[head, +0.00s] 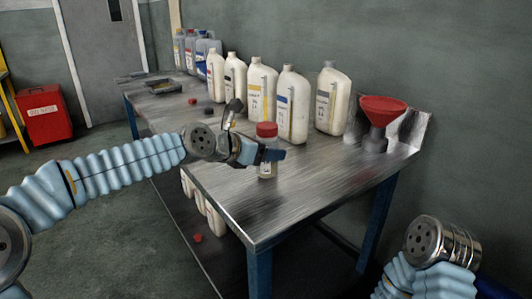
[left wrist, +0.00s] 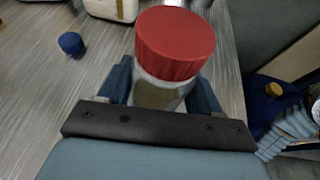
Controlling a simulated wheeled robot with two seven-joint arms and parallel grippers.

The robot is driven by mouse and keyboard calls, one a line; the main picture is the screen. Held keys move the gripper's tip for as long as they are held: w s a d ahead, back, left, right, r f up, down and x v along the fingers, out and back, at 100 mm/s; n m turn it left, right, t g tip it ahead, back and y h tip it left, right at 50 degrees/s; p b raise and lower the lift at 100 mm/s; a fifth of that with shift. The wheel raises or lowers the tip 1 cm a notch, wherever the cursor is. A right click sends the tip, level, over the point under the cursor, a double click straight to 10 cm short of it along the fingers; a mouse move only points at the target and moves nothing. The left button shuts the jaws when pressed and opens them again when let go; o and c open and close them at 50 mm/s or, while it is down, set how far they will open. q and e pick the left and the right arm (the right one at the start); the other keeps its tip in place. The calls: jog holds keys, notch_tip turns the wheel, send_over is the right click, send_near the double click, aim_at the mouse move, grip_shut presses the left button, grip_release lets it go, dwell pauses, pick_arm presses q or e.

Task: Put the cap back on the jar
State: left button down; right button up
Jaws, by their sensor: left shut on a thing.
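The jar (head: 267,171) is small and clear, and it is upright at the near part of the metal workbench. A red cap (head: 266,130) sits on its top; in the left wrist view the cap (left wrist: 175,43) covers the mouth of the jar (left wrist: 158,94). I cannot tell if it is screwed tight. My left gripper (head: 262,153) is shut on the jar's body just below the cap, one finger on each side. The jar's base is at or just above the bench top. My right gripper is not seen; only my right arm shows at the lower right.
Several white bottles (head: 292,108) line the back of the workbench (head: 290,205). A red funnel (head: 383,108) stands at its right end. A blue cap (left wrist: 71,44) and a red cap (head: 193,101) lie on the bench. The near bench top is clear.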

pick_arm(q)
jog(key=shift+f, duration=0.3)
jog(key=shift+f, duration=0.2)
jog(key=shift+c, duration=1)
grip_release()
jog(key=shift+r, duration=0.1)
